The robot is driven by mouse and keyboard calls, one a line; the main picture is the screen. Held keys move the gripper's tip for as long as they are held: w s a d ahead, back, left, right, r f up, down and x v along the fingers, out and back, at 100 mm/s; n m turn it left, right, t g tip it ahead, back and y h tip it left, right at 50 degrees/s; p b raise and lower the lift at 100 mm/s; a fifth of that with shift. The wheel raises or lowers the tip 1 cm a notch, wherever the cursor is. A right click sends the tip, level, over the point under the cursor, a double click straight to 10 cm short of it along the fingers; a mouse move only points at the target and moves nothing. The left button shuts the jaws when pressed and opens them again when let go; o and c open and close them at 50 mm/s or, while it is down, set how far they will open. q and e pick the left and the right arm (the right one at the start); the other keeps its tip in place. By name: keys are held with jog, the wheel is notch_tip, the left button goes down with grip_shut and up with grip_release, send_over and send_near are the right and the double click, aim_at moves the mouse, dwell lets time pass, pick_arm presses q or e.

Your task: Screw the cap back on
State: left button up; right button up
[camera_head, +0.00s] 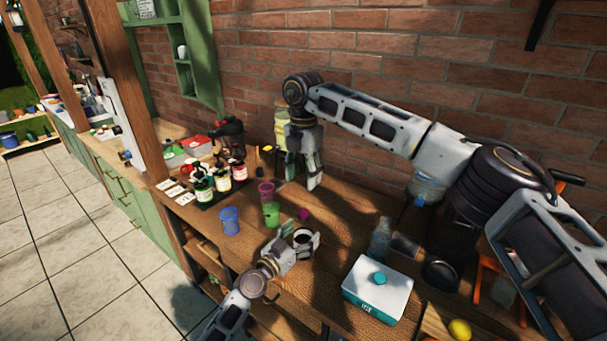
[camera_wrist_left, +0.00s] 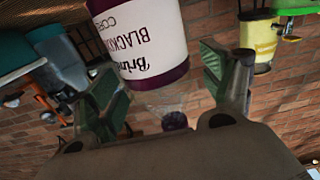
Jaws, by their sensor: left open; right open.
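A bottle (camera_wrist_left: 140,35) with a white blackcurrant label, purple contents and a clear neck stands between my left gripper's fingers. In the head view its white body (camera_head: 303,240) shows there too. A purple cap (camera_head: 304,214) shows in line with the neck, and the cap also shows in the left wrist view (camera_wrist_left: 173,121). It appears to be at the neck's end; I cannot tell whether it is screwed tight. My left gripper (camera_head: 302,243) is open around the bottle. My right gripper (camera_head: 314,180) is open and empty, pointing down above and behind the cap.
Purple (camera_head: 266,190), green (camera_head: 271,213) and blue (camera_head: 229,220) cups stand to the left. Several pump bottles stand on a dark mat behind them. A white and teal ice box (camera_head: 378,290), a clear bottle (camera_head: 380,240) and a yellow fruit (camera_head: 459,329) lie to the right.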

pick_arm(q)
jog(key=v, duration=1.1)
dwell(0.4)
jog(key=shift+s, duration=0.1)
jog(key=shift+s+a, duration=0.1)
dwell(0.4)
